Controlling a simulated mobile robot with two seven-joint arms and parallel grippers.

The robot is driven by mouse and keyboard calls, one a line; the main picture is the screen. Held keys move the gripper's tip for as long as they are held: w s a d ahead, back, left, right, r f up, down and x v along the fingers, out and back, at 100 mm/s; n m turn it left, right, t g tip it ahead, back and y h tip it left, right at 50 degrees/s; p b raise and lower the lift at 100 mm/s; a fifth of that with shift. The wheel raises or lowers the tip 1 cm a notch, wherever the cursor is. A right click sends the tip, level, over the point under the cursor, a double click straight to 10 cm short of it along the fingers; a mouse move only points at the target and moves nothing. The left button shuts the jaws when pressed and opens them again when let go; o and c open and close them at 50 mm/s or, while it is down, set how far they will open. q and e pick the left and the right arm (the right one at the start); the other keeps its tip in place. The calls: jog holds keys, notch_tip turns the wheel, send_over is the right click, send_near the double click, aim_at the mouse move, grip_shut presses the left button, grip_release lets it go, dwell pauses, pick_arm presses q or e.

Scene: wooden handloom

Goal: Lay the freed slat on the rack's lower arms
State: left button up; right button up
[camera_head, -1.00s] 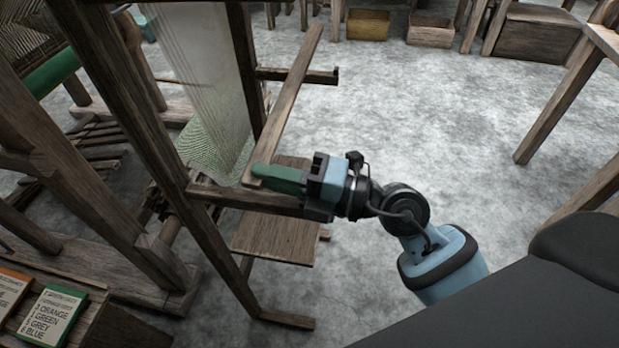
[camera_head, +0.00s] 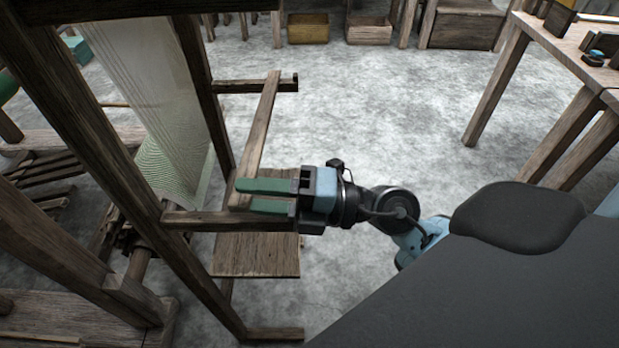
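The slat (camera_head: 264,120) is a long narrow wooden strip lying lengthwise from front to back. Its far end lies over the rack's far lower arm (camera_head: 238,87). Its near end lies at the near lower arm (camera_head: 205,219), by the left tips of my fingers. My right gripper (camera_head: 245,196) has two green fingers spread apart, pointing left over this near end. The fingers partly cover the slat's end, so exact contact there is hard to tell. My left gripper is not in view.
The loom's dark upright posts (camera_head: 95,150) and pale warp threads (camera_head: 160,95) stand left of the rack. A wooden board (camera_head: 256,258) sits below the near arm. A table (camera_head: 565,45) is at the upper right. The grey floor between is clear.

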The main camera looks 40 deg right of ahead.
jog(key=r+b+v, duration=0.1)
jog(key=v, duration=0.6)
jog(key=shift+s+d+f, duration=0.25)
jog(key=shift+d+f, duration=0.05)
